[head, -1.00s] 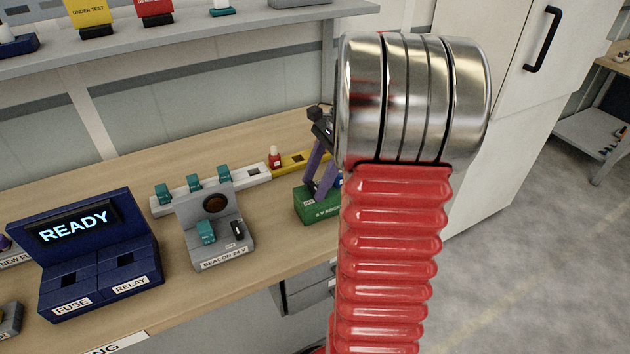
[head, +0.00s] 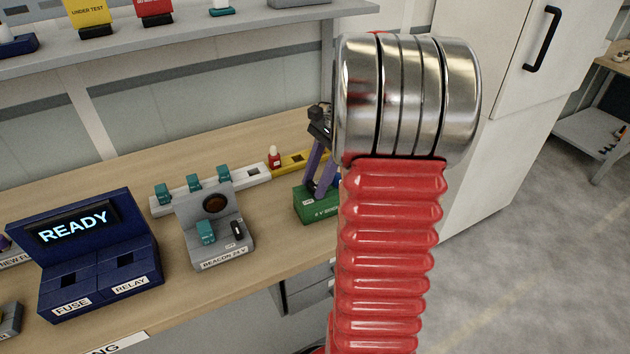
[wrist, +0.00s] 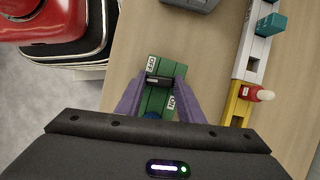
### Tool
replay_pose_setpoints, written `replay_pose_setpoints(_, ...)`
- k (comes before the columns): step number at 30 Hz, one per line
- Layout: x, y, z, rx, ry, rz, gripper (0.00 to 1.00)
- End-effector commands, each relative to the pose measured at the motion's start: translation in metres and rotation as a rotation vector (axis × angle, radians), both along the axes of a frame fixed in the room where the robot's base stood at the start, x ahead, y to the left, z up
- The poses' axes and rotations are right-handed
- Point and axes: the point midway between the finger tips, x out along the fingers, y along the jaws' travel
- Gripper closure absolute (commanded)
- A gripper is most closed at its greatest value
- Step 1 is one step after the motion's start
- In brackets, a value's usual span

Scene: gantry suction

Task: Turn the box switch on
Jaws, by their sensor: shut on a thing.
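The green box (head: 312,208) stands on the bench, partly hidden by my red arm in the head view. In the wrist view the green box (wrist: 153,104) carries a black switch lever (wrist: 159,81) between an OFF label and an ON label. The lever is at the OFF end. My gripper (wrist: 165,78) has purple fingers either side of the lever and is shut on it. In the head view my gripper (head: 315,185) reaches down onto the top of the green box; its fingertip contact is too small to see there.
A grey beacon box (head: 213,250) and a blue READY unit (head: 100,280) stand to the left. A white rail (head: 240,178) with teal blocks and a yellow block (head: 300,161) lies behind. A shelf (head: 190,35) runs above the bench. A white cabinet (head: 500,130) stands at right.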

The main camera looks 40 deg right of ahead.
Motion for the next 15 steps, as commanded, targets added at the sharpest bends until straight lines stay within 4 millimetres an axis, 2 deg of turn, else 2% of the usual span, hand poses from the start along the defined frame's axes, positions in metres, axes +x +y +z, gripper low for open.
replay_pose_setpoints(15, 0.0040, -0.0031, 0.0001, 0.000, 0.000, 0.439, 0.88)
